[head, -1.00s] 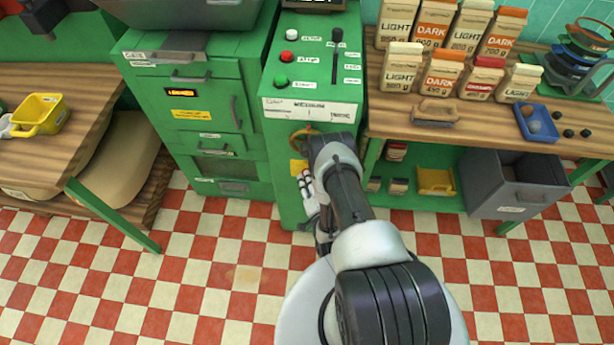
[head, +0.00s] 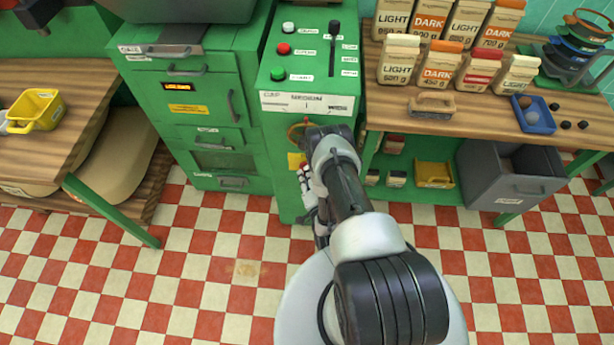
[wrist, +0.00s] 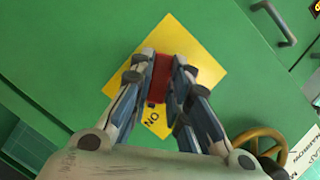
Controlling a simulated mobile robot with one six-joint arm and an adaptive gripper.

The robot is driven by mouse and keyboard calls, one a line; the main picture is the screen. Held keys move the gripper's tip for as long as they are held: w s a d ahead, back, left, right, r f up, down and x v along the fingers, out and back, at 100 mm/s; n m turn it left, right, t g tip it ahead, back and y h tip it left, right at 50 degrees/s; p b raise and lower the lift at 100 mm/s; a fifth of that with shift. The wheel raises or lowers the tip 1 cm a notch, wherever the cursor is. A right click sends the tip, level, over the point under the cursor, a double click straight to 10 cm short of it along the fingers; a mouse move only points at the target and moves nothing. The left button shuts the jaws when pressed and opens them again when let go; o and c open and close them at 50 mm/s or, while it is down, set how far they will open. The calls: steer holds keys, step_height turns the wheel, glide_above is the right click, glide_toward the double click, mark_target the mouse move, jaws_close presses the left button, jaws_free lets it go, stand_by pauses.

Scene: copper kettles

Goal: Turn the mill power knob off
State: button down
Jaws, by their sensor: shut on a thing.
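The mill power knob (wrist: 161,78) is red and sits on a yellow square plate (wrist: 195,55) turned like a diamond on the green cabinet front. Letters reading "ON", upside down in the wrist view, show on the plate just below the knob. My gripper (wrist: 163,80) is shut on the knob, one finger on each side. In the head view my gripper (head: 304,172) is against the green mill cabinet (head: 285,203), beside the yellow plate (head: 295,160). The knob is too small and covered to make out there.
A brass handwheel (wrist: 262,145) is close to the right of my gripper. White (head: 288,27), red (head: 284,48) and green (head: 278,74) buttons and a black lever (head: 333,35) are on the cabinet top. A wooden table (head: 40,140) is at left, a shelf with bags (head: 398,60) at right.

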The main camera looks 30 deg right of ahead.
steer(key=shift+w+a+r+n+g+h+p, duration=0.1)
steer(key=shift+n+g+h+p, duration=0.55)
steer(key=shift+n, duration=0.75)
steer(key=shift+w+a+r+n+g+h+p, duration=0.1)
steer(key=shift+n+g+h+p, duration=0.55)
steer(key=shift+n, duration=0.75)
steer(key=shift+w+n+g+h+p, duration=0.1)
steer(key=shift+n+g+h+p, duration=0.45)
steer(key=shift+n, duration=0.85)
steer(key=shift+g, duration=0.25)
steer(key=c, duration=1.5)
jaws_free()
steer(key=shift+s, duration=0.1)
